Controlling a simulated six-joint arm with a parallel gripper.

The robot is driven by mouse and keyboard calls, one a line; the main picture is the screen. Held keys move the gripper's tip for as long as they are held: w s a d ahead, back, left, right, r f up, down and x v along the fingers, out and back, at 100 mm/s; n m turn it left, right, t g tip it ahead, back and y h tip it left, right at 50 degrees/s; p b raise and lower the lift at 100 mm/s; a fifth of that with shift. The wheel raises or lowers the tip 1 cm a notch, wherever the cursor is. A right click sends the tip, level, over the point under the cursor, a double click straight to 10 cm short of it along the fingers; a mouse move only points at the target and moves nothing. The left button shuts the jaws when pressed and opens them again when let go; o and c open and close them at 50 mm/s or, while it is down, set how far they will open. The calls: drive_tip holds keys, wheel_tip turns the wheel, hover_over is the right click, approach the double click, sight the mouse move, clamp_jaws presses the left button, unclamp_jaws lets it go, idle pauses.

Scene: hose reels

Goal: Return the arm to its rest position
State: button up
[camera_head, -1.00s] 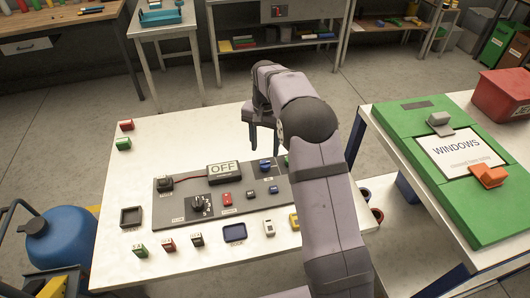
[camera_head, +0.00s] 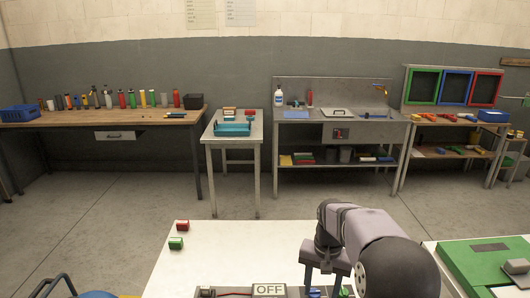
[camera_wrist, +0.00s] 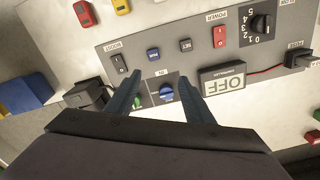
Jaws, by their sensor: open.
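My gripper (camera_head: 326,284) hangs fingers-down above the white table (camera_head: 235,245), over the far edge of a grey control panel. Its two fingers are apart with nothing between them in the wrist view (camera_wrist: 157,88). A blue knob (camera_wrist: 166,92) on the panel (camera_wrist: 200,66) shows in the gap, below the fingertips; contact with it is not visible. My arm reaches in from the lower right of the head view. The panel also carries a display reading OFF (camera_wrist: 222,83), a black dial (camera_wrist: 262,23), a red switch (camera_wrist: 219,36) and a black switch (camera_wrist: 119,63).
A red block (camera_head: 182,226) and a green block (camera_head: 176,243) lie at the white table's far left. A green board (camera_head: 490,262) is on the right. Beyond open floor stand a wooden bench (camera_head: 100,117), a small table (camera_head: 235,139) and a metal workbench (camera_head: 300,118).

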drive_tip(key=s+f+n, duration=0.2)
drive_tip(key=s+n, duration=0.2)
drive_tip(key=s, duration=2)
drive_tip(key=shift+a+f+n, duration=0.3)
drive_tip(key=shift+n, duration=0.1)
drive_tip(key=shift+w, duration=0.1)
drive_tip(key=s+d+f+m+g+y+b, duration=0.1)
drive_tip(key=s+d+f+m+b, duration=0.15)
drive_tip(key=f+b, duration=0.6)
drive_tip(key=s+d+f+m+g+y+b, duration=0.15)
drive_tip(key=s+f+b, duration=0.3)
drive_tip(key=f, duration=0.75)
drive_tip(key=s+d+f+m+g+b, duration=0.1)
drive_tip(key=s+d+f+m+b, duration=0.1)
drive_tip(key=f+b, duration=0.65)
drive_tip(key=w+a+f+n+t+b, duration=0.1)
drive_tip(key=w+a+f+n+b, duration=0.1)
drive_tip(key=f+b, duration=0.7)
drive_tip(key=w+a+f+n+t+h+b, duration=0.1)
drive_tip(key=w+f+b, duration=0.3)
drive_tip(key=f+b, duration=0.5)
drive_tip(key=w+a+f+n+t+h+b, duration=0.1)
drive_tip(key=w+a+f+n+b, duration=0.2)
drive_tip(key=f+b, duration=0.6)
drive_tip(key=b, duration=0.8)
drive_tip(key=shift+f, duration=0.15)
